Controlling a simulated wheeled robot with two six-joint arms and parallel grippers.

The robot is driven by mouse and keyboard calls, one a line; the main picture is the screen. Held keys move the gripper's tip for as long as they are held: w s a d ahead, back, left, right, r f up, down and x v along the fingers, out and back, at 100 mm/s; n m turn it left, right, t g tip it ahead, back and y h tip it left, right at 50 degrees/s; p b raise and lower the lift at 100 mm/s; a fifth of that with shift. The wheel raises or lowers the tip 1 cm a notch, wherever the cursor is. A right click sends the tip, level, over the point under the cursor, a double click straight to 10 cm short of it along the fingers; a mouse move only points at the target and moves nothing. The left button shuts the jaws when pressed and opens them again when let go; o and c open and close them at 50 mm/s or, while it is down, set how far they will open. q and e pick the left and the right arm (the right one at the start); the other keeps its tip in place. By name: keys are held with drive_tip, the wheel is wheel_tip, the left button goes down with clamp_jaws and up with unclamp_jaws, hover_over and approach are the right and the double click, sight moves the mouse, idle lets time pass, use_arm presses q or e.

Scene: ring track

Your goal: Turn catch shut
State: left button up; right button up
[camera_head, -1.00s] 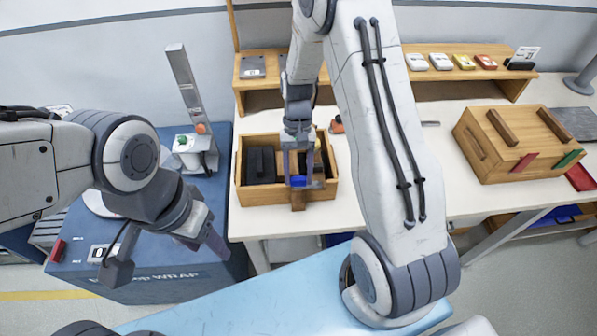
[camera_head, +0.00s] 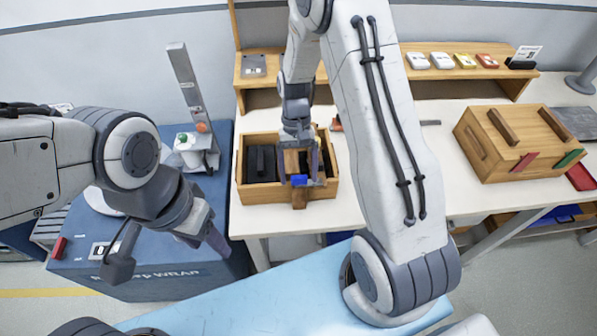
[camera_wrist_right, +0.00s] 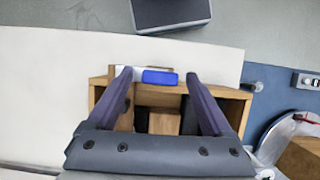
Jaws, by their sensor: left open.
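The blue catch (camera_head: 301,181) sits at the front wall of an open wooden box (camera_head: 261,195), above a small wooden block on that wall. In the right wrist view the catch (camera_wrist_right: 160,77) lies crosswise between my fingertips, with a gap on each side. My right gripper (camera_head: 302,183) is open, its fingers pointing down astride the catch; it also shows in the right wrist view (camera_wrist_right: 160,78). My left gripper (camera_head: 172,252) is open and empty, over the blue cabinet at the left. Whether the catch is fully turned I cannot tell.
Dark items (camera_head: 262,163) lie inside the box. A closed wooden crate (camera_head: 495,150) stands on the white table (camera_head: 385,150) to the right. A post with green and red buttons (camera_head: 200,150) stands on the blue cabinet (camera_head: 185,275). The table between box and crate is mostly clear.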

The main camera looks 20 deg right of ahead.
drive_tip(key=b+v, duration=0.2)
drive_tip(key=v, duration=0.8)
drive_tip(key=shift+r, duration=0.2)
drive_tip(key=shift+w, duration=0.1)
drive_tip(key=s+a+r+n+t+h, duration=0.1)
drive_tip(key=s+a+r+n, duration=0.2)
drive_tip(key=s+a, duration=0.25)
drive_tip(key=s+a+r+n+t, duration=0.1)
drive_tip(key=s+a+r+n, duration=0.2)
drive_tip(key=s+a, duration=0.25)
drive_tip(key=s+a+n+t, duration=0.2)
drive_tip(key=s+n, duration=0.2)
drive_tip(key=s, duration=0.7)
drive_tip(key=shift+s+a+y, duration=0.25)
drive_tip(key=shift+a+y, duration=0.15)
